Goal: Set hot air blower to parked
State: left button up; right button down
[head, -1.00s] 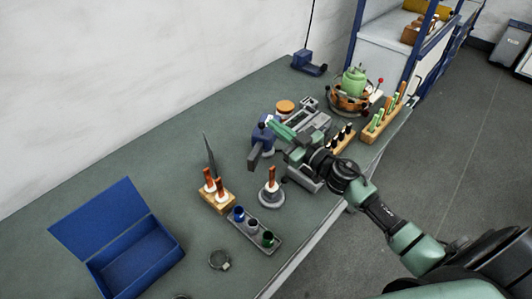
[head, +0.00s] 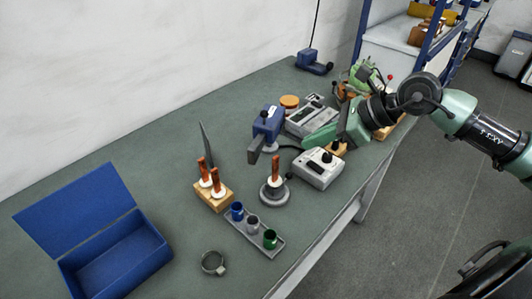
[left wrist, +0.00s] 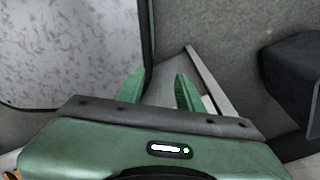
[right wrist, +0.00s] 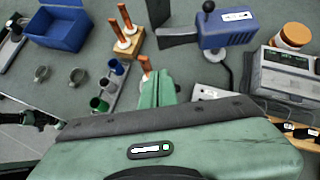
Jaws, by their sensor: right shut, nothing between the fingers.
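The hot air blower (head: 267,121) has a blue body and a grey nozzle pointing toward the front left. It stands near the middle of the bench, and shows in the right wrist view (right wrist: 228,29) with a black ball knob on top. My right gripper (head: 312,139) is shut and empty, to the right of the blower and apart from it, above the grey control box (head: 319,168). Its closed green fingers show in the right wrist view (right wrist: 158,88). My left gripper (left wrist: 158,88) is open and empty, away from the bench items; the head view does not show it.
A round grey stand (head: 275,192) holds an orange-handled tool. Left are a wooden tool block (head: 213,198), a cup tray (head: 255,229) and an open blue box (head: 115,258). A grey meter (head: 309,116) and an orange-lidded jar (head: 289,101) stand behind. The bench's back left is clear.

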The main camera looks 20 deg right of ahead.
jog(key=p, duration=0.6)
send_near(255, 155)
jog(key=x, duration=0.5)
jog(key=shift+s+d+f, duration=0.1)
jog(key=shift+f, duration=0.1)
jog(key=shift+w+a+f, duration=0.15)
jog(key=shift+w+a, duration=0.15)
jog(key=shift+a, duration=0.05)
